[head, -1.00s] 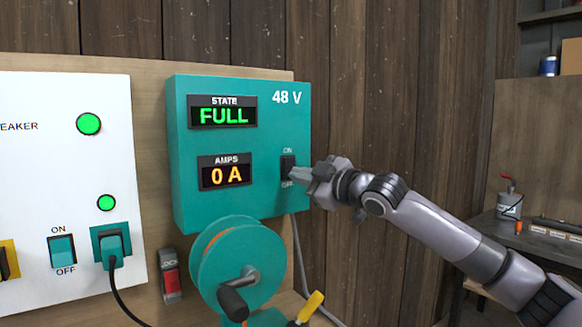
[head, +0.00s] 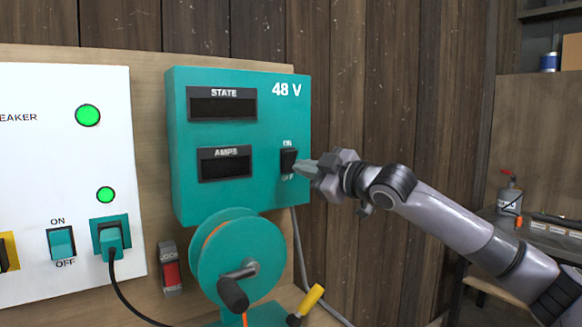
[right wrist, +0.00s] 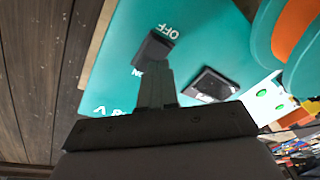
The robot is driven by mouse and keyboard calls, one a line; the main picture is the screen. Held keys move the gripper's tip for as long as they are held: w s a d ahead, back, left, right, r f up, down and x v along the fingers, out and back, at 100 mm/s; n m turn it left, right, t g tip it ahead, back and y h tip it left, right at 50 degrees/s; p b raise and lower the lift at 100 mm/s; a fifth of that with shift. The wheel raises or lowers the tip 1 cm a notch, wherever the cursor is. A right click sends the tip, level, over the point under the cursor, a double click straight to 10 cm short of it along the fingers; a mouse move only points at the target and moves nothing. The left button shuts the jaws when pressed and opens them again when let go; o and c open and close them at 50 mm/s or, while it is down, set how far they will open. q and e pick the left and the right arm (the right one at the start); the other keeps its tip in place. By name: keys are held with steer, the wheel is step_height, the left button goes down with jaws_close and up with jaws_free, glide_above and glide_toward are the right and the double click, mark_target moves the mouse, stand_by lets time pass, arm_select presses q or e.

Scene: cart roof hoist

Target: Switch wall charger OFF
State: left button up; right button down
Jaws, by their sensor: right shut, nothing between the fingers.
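The teal wall charger (head: 240,127) marked 48 V hangs on the wooden panel in the head view. Its STATE display (head: 222,104) and AMPS display (head: 224,164) are both dark. Its black rocker switch (head: 288,160) sits between the ON and OFF labels on the right side. My right gripper (head: 300,167) is shut and empty, with its tips at the switch. In the right wrist view the shut fingers (right wrist: 155,75) reach to the black switch (right wrist: 152,50) near the OFF label; whether they touch it I cannot tell. My left gripper is not in view.
A teal cable reel (head: 238,256) with a crank stands below the charger. A white breaker panel (head: 60,175) with lit green lamps, a switch and a plugged cable is at left. A red-and-grey lock (head: 171,270) hangs between them. A workbench stands at right.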

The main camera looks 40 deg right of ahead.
steer(key=s+b, duration=0.2)
steer(key=s, duration=0.1)
steer(key=s+b, duration=0.1)
steer(key=shift+s+a+r, duration=0.3)
steer(key=shift+r, duration=0.05)
stand_by(0.5)
